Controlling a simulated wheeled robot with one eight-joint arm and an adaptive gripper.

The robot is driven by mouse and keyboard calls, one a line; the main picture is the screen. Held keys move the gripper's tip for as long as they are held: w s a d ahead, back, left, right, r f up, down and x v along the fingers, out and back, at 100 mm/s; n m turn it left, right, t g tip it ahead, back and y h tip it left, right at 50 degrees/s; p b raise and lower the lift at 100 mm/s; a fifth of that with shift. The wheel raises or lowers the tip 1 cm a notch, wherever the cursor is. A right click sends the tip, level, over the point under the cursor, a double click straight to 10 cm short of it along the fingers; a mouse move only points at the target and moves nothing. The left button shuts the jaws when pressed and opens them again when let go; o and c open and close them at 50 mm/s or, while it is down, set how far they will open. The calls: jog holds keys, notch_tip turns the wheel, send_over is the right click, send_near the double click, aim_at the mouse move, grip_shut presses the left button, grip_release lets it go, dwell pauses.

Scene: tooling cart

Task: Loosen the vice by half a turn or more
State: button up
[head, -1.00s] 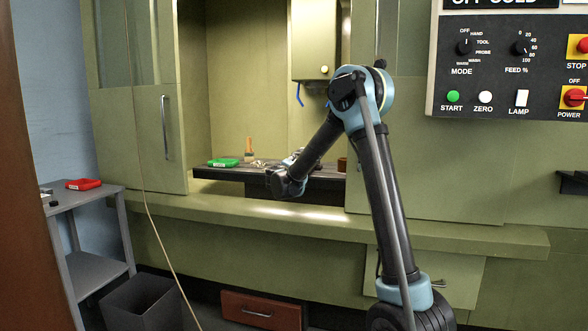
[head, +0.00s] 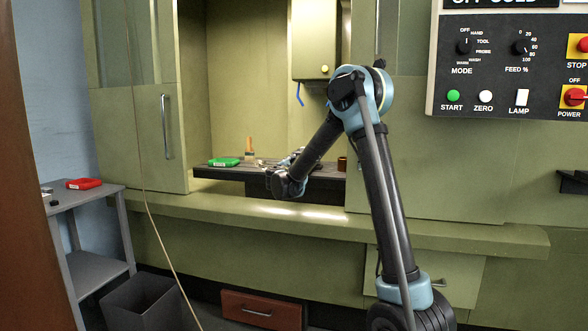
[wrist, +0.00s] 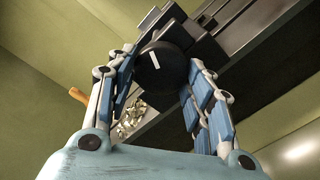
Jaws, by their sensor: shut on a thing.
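The vice (wrist: 205,22) shows in the wrist view as dark blocks on the machine table, at the top. A dark round knob (wrist: 163,70) with a white line mark stands out from it toward me. My gripper (wrist: 162,62) has one finger on each side of this knob and is shut on it. In the head view my gripper (head: 286,184) is at the front edge of the machine table, and my own arm and wrist hide most of the vice.
Metal chips (wrist: 132,115) lie on the table beside the vice. A brown cup (head: 342,163) stands to the right. The enclosure door (head: 140,110) is left of the opening.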

jog(key=n, duration=2.7)
jog(key=shift+d+n, duration=0.3)
jog(key=shift+d, duration=0.1)
jog(key=shift+n, duration=0.3)
jog(key=o, duration=1)
jog(key=shift+o, duration=0.2)
jog(key=shift+s, duration=0.1)
jog(key=s+a, duration=0.2)
jog(key=s, duration=0.9)
jog(key=shift+s, duration=0.25)
